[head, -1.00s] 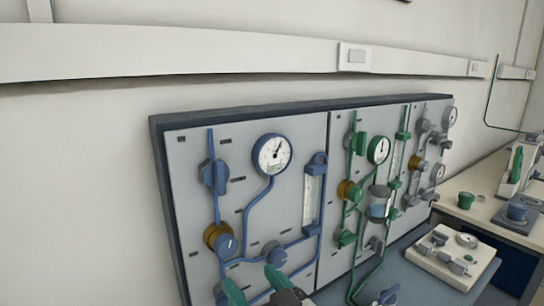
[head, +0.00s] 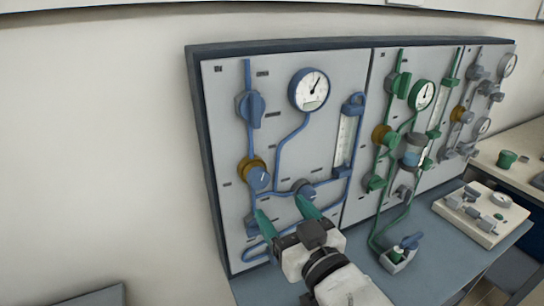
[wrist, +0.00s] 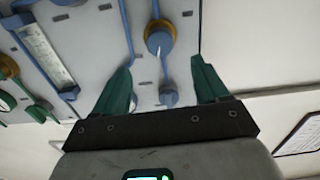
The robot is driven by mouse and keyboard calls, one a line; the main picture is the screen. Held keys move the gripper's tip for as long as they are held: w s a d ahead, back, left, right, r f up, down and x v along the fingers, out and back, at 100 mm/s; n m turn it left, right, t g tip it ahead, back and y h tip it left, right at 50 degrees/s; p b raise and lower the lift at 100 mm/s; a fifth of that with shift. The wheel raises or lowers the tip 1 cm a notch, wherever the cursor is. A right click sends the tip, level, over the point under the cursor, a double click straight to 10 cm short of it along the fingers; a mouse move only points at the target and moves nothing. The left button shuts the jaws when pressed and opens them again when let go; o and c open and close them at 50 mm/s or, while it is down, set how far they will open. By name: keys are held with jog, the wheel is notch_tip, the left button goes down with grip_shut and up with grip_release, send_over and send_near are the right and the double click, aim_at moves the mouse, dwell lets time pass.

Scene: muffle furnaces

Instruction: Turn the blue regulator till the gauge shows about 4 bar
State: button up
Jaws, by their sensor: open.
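The blue regulator (head: 259,178) is a round blue knob with a white mark, set in a brass collar on the left panel. The blue-rimmed gauge (head: 309,89) is above it to the right; its needle points up and right, and its numbers are too small to read. My gripper (head: 285,214) is open and empty, with green fingers spread, below and right of the regulator in the head view. In the wrist view the regulator (wrist: 160,38) shows beyond and between the fingertips, apart from them. I cannot make out the gauge there.
A blue valve (head: 250,108) is above the regulator, and another dark-blue knob (head: 303,188) is to its right, close to one finger. A flowmeter (head: 345,140) and a green-piped panel (head: 405,130) lie further right. The wall at left is clear.

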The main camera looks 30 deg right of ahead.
aim_at(261, 182)
jog(key=w+n+p, duration=0.1)
jog(key=w, duration=0.4)
jog(key=w+n+p, duration=0.1)
jog(key=w, duration=0.5)
jog(key=shift+n, duration=0.4)
